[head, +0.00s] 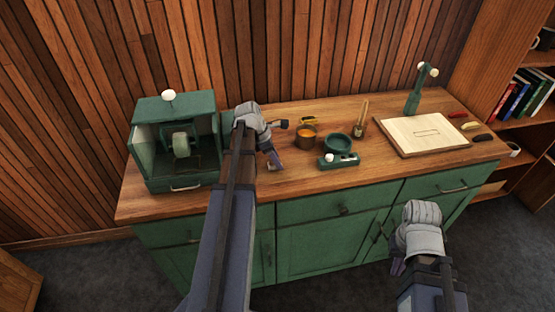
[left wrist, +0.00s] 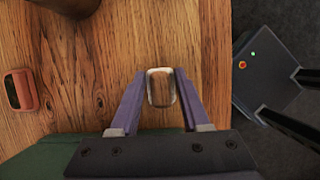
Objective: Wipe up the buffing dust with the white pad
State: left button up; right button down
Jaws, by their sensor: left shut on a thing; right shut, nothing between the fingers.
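My left gripper (head: 273,163) is low over the wooden counter, right of the green buffing box (head: 174,112). In the left wrist view, its fingers (left wrist: 160,98) are closed on the sides of a small rounded block, the white pad (left wrist: 151,88), with a white rim and a brown middle. The pad is close to the wood; I cannot tell if it touches. In the head view the pad is mostly hidden by the gripper. My right gripper (head: 397,266) is shut and empty, in front of the green cabinet. I cannot make out any buffing dust.
Bare wood lies along the front edge (head: 230,190).

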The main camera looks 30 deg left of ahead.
pick_arm(q)
jog(key=shift+d+r+p, duration=0.15)
jog(key=shift+r+p, duration=1.7)
jog(key=shift+r, duration=0.45)
jog(key=shift+r, duration=0.1)
notch_tip(320, 180, up, 3)
jog(key=p, duration=0.3)
jog(key=shift+w, duration=0.15)
